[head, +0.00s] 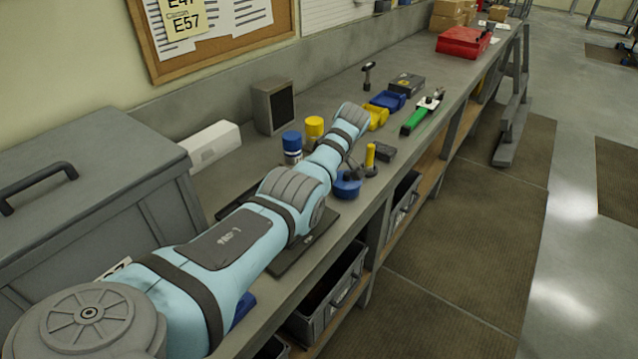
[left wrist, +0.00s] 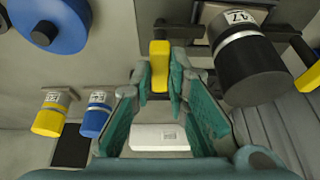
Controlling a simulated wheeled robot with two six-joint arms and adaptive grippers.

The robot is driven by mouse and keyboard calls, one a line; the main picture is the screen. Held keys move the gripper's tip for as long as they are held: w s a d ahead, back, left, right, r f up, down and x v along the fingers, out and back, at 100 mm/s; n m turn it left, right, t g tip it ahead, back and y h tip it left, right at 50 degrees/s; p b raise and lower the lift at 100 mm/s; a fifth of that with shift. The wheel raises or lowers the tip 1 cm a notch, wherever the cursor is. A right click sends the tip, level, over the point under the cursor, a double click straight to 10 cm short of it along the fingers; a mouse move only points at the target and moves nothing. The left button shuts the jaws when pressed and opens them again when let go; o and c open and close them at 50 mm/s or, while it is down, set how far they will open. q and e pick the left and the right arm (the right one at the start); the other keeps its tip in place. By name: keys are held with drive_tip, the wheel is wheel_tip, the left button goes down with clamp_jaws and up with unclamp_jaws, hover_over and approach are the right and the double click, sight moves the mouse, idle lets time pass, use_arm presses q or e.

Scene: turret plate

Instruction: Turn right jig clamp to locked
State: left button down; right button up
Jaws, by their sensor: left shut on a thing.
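A yellow handle (left wrist: 159,60) stands between the fingertips of my left gripper (left wrist: 161,78) in the left wrist view, and the gripper is shut on it. In the head view, an upright yellow handle (head: 370,156) shows just past my left arm's end, near the bench's front edge. It looks like the jig clamp's handle, but its lock position cannot be read. The fingers are mostly hidden behind my wrist there. My right gripper is in neither view.
Blue (head: 292,146) and yellow (head: 314,128) cylinders stand behind the arm. A black cylinder (left wrist: 248,72) is close right of the fingers in the left wrist view.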

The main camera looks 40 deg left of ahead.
use_arm(q)
drive_tip(key=shift+a, duration=0.1)
drive_tip(key=c, duration=1.6)
unclamp_jaws()
drive_tip(key=shift+a+f, duration=0.1)
drive_tip(key=shift+a, duration=0.05)
drive_tip(key=shift+o, duration=0.2)
drive_tip(key=shift+a+f, duration=0.1)
drive_tip(key=v, duration=1.2)
drive_tip(key=shift+w+a, duration=0.1)
